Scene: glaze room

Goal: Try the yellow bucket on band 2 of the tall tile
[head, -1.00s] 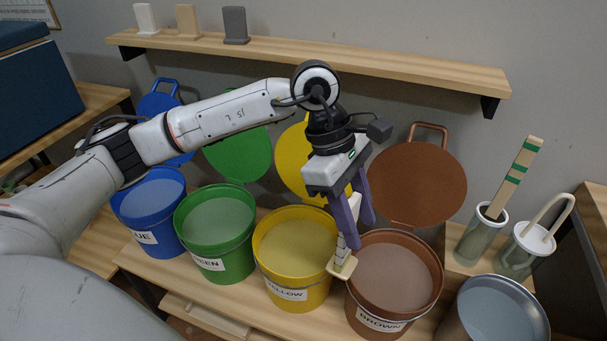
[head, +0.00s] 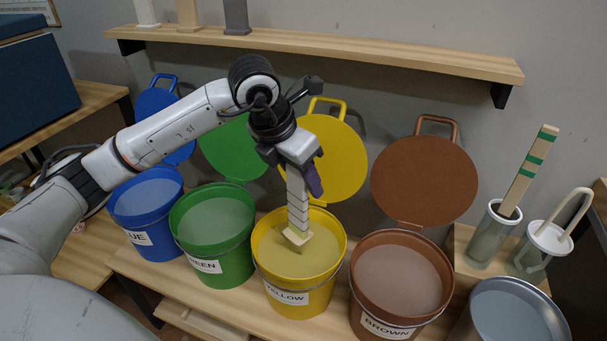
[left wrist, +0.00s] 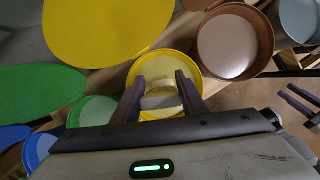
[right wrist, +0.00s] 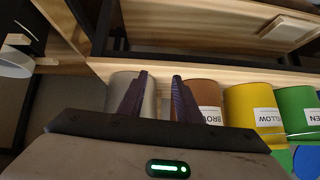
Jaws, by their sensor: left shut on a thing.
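My left gripper (head: 304,172) is shut on the tall tile (head: 297,204), a pale upright slab with thin dark lines across it and a wider foot at its lower end. The tile hangs foot down over the open yellow bucket (head: 285,298), its foot inside the rim outline. I cannot tell whether the foot touches the yellow glaze (head: 276,256). The left wrist view shows the tile (left wrist: 160,101) between the fingers, above the yellow bucket. My right gripper (right wrist: 160,75) is open and empty in the right wrist view, with its fingers apart; the head view does not show it.
The green bucket (head: 212,267) stands left of the yellow one, the brown bucket (head: 388,326) right. The blue bucket (head: 140,238) is farther left. Lids stand behind, including the yellow lid (head: 335,150). A green-banded stick (head: 522,178) stands in a jar. A shelf (head: 330,50) runs above.

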